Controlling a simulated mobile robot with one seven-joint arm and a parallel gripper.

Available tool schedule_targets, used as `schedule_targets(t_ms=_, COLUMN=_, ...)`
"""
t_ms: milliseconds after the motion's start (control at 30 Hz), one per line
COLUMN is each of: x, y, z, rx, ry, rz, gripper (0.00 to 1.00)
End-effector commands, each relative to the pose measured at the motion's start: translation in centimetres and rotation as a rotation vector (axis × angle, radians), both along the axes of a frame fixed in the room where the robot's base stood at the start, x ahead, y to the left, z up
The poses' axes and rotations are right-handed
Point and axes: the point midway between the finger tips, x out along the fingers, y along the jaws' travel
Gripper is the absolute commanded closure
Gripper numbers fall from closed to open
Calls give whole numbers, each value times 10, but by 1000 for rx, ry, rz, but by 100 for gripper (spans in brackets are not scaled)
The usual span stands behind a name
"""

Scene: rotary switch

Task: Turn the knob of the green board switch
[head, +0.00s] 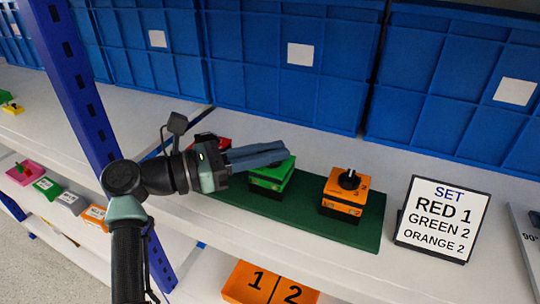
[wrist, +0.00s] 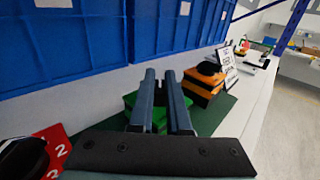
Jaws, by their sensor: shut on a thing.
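The green switch (head: 268,184) sits on a dark green board (head: 345,229) between a red and an orange switch. My gripper (head: 280,152) reaches in from the left, with its fingers over the top of the green switch. The fingers are shut on its knob, which they mostly hide. In the wrist view, the two fingers (wrist: 161,78) run forward with a narrow gap, and green parts of the switch (wrist: 130,101) show beside and between them. The knob's pointer and the switch's numbers cannot be read.
The orange switch (head: 344,194) with a black knob stands to the right. The red switch (head: 222,142) is partly behind my gripper. A sign (head: 441,219) reads SET RED 1, GREEN 2, ORANGE 2. Blue bins (head: 290,65) line the back; a blue post (head: 75,80) stands left.

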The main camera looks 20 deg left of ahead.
Motion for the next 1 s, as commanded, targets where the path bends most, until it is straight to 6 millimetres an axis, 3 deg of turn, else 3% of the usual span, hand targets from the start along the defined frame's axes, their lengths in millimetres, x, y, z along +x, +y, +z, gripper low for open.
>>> schedule_targets(t_ms=233, x=0, y=-1, z=0, rx=0, ry=1, rz=-3, gripper=100)
schedule_targets(t_ms=267, x=0, y=-1, z=0, rx=0, ry=1, rz=-3, gripper=83)
schedule_targets(t_ms=433, x=0, y=-1, z=0, rx=0, ry=1, rz=-2, gripper=55)
schedule_targets(t_ms=767, x=-2, y=2, z=-1, rx=1, ry=1, rz=0, gripper=55)
schedule_targets(t_ms=1000, x=-27, y=31, z=-2, rx=1, ry=-1, rz=5, gripper=55)
